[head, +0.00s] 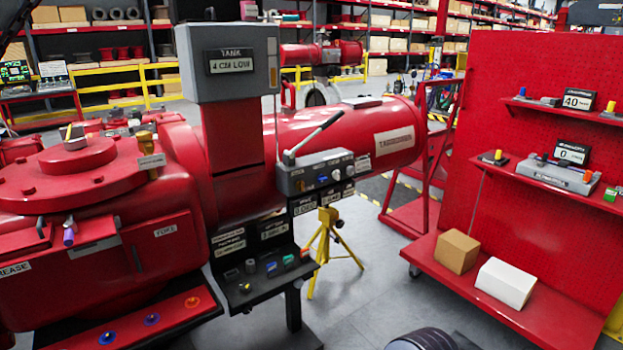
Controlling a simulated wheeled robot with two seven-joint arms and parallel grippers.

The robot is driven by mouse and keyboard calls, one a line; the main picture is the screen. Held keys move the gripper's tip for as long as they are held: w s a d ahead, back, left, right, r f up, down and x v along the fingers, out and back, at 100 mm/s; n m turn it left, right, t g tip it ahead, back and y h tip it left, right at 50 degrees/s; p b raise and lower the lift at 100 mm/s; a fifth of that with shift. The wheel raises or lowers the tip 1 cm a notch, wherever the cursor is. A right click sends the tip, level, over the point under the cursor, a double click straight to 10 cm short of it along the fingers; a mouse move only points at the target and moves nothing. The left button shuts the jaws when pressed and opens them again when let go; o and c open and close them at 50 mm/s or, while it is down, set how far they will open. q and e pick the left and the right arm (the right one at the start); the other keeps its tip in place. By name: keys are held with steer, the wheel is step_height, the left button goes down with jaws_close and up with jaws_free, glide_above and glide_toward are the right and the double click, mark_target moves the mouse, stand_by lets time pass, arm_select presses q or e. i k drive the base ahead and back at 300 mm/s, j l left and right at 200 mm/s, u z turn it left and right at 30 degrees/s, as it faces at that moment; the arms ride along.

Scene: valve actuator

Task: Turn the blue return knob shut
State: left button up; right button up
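A small blue knob (323,180) shows on the front of a grey control box (318,172) at the middle of the head view. A pale knob (337,175) sits beside it, and a long lever (318,136) rises from the box at a slant. The small labels around the knobs are too small to read, so I cannot tell whether this knob is marked return or whether it is open or shut.
A large red actuator (85,240) fills the left, with a grey tank box (228,62) above. A black shelf (265,278) with small parts juts out below the control box. A yellow tripod (325,245) stands behind. A red rack (550,120) with cartons is right; grey floor lies between.

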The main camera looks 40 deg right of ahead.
mark_target(321, 178)
steer(key=z, duration=1.3)
steer(key=u, duration=0.55)
steer(key=i+l+u, duration=0.3)
steer(key=l+u, duration=0.35)
steer(key=i+l+u, duration=0.15)
steer(key=l+u, duration=0.15)
steer(key=i+l+u, duration=0.1)
steer(key=l, duration=0.5)
steer(key=i+l, duration=0.1)
steer(key=l, duration=0.5)
steer(key=i+l+u, duration=0.15)
steer(key=l, duration=0.45)
